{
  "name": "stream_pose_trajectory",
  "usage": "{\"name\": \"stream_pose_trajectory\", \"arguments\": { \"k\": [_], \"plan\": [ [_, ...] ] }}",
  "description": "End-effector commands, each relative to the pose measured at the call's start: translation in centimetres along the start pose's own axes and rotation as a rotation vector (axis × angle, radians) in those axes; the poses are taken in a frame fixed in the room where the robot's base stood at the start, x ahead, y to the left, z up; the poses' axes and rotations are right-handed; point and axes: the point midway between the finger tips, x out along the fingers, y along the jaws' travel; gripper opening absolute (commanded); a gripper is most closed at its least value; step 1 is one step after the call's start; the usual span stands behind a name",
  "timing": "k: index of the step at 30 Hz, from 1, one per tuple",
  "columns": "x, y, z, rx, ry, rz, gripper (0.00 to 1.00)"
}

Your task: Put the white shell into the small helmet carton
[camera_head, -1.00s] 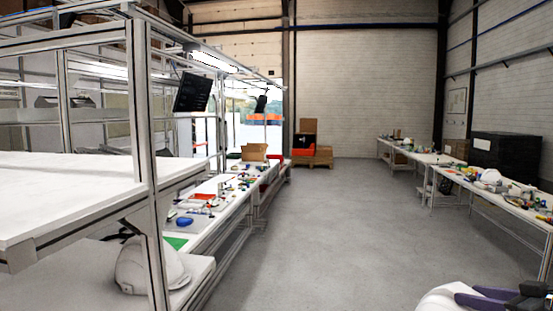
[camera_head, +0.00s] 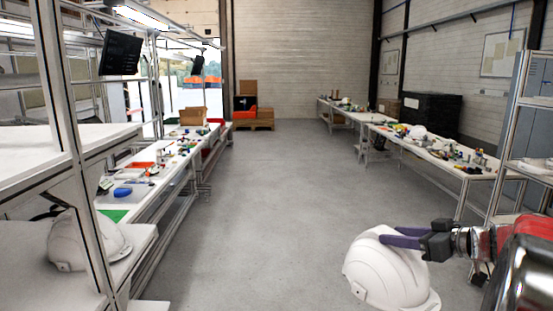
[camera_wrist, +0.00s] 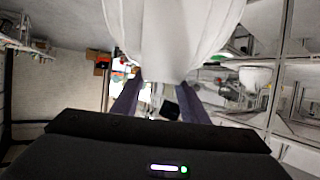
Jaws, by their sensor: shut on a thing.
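My gripper (camera_head: 402,238), with purple fingers, is shut on a white helmet shell (camera_head: 385,272) at the lower right of the head view. The fingers grip its upper edge, and the shell hangs in front of the arm above the grey floor. In the wrist view the same shell (camera_wrist: 180,35) fills the top middle, between and beyond my gripper's fingers (camera_wrist: 160,85). An open brown carton (camera_head: 191,116) stands on the left bench. Whether it is the small helmet carton I cannot tell, and its inside is hidden.
Another white helmet (camera_head: 85,240) sits on the near left shelf, and one (camera_head: 418,132) on the long right table (camera_head: 440,158). Brown boxes (camera_head: 247,88) stand on a pallet at the back. A metal rack (camera_head: 510,120) is close at right. The floor aisle (camera_head: 270,190) is clear.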

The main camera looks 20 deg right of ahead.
Motion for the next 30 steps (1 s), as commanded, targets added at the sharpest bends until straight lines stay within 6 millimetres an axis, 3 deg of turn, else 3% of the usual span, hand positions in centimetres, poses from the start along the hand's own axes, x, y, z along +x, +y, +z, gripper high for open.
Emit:
{"name": "stream_pose_trajectory", "arguments": {
  "k": [5, 16, 30],
  "plan": [
    [2.5, -1.4, -0.1, -0.007, 0.001, -0.02, 0.0],
    [11.0, -7.3, 1.2, -0.019, 0.0, -0.056, 0.0],
    [19.8, -17.1, 6.9, -0.018, -0.003, -0.059, 0.0]
  ]
}}
